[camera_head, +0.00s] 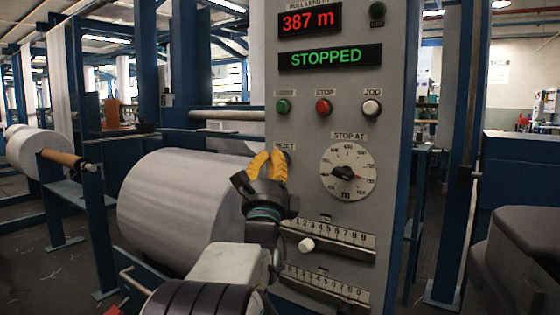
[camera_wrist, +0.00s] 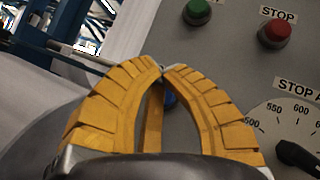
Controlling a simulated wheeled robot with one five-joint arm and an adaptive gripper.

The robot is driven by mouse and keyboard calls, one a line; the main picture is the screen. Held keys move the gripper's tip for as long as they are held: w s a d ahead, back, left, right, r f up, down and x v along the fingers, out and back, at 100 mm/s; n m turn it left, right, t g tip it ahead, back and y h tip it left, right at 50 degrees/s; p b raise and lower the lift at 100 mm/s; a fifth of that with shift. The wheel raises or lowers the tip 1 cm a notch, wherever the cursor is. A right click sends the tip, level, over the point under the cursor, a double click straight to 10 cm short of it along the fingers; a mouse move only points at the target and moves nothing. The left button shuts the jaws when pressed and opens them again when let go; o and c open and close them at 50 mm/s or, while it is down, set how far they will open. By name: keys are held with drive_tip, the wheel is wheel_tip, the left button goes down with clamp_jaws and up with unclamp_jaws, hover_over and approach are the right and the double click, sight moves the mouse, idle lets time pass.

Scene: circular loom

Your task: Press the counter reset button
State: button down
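The grey control panel (camera_head: 300,175) stands in the middle of the head view. Its red counter display (camera_head: 309,21) reads 387 m and the green display (camera_head: 330,57) below reads STOPPED. My gripper (camera_head: 271,153), with orange fingers, is in front of the panel's left edge, just beside a label that seems to read RESET (camera_head: 286,147). In the wrist view my gripper (camera_wrist: 161,70) has its fingertips together and holds nothing visible. Part of a blue button (camera_wrist: 170,100) shows between the fingers; the rest is hidden. Contact with it cannot be told.
A green button (camera_head: 283,106), a red STOP button (camera_head: 323,107) and a white JOG button (camera_head: 371,107) sit above. The STOP AT dial (camera_head: 347,170) is to the right, slider scales (camera_head: 330,240) below. A large white roll (camera_head: 175,205) lies left of the panel.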

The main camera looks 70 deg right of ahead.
drive_tip(key=shift+d, duration=0.15)
drive_tip(key=shift+s+d, duration=0.1)
drive_tip(key=shift+d, duration=0.15)
drive_tip(key=shift+s+d, duration=0.1)
drive_tip(key=shift+d, duration=0.4)
idle(0.9)
drive_tip(key=shift+a, duration=0.2)
idle(0.3)
drive_tip(key=shift+a, duration=0.65)
idle(0.8)
